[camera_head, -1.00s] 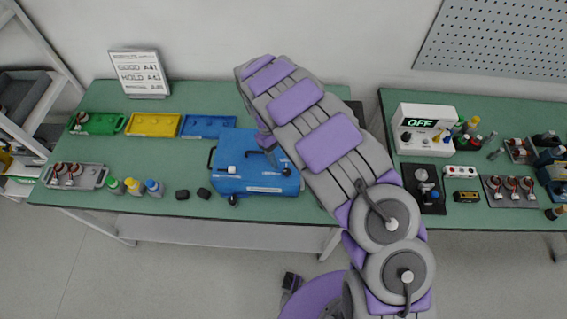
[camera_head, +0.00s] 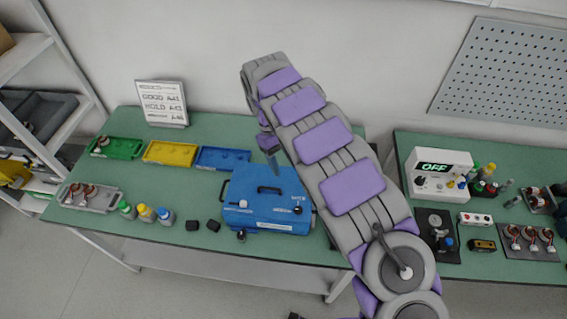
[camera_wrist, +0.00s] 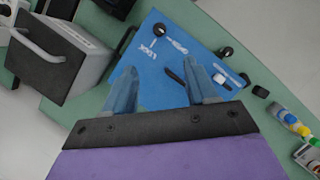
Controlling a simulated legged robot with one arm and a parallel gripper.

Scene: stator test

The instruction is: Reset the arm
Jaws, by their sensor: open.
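My arm reaches up and to the left across the middle of the head view. My gripper (camera_head: 268,150) hangs from its far end, above the back edge of a blue case (camera_head: 262,226). In the wrist view my gripper (camera_wrist: 160,72) shows two spread fingers with nothing between them. The blue case (camera_wrist: 152,98) lies beyond the fingers, with a black handle, a white lever and the word LOCK on top. The fingers look apart from the case. Part of the case's right side is behind my arm in the head view.
Green (camera_head: 118,148), yellow (camera_head: 170,153) and blue (camera_head: 222,159) trays lie at the table's back left, before a sign (camera_head: 161,103). Several bottles (camera_head: 146,214) and a grey tray (camera_head: 90,199) stand at the front left. A right table holds a white device reading OFF (camera_head: 440,174).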

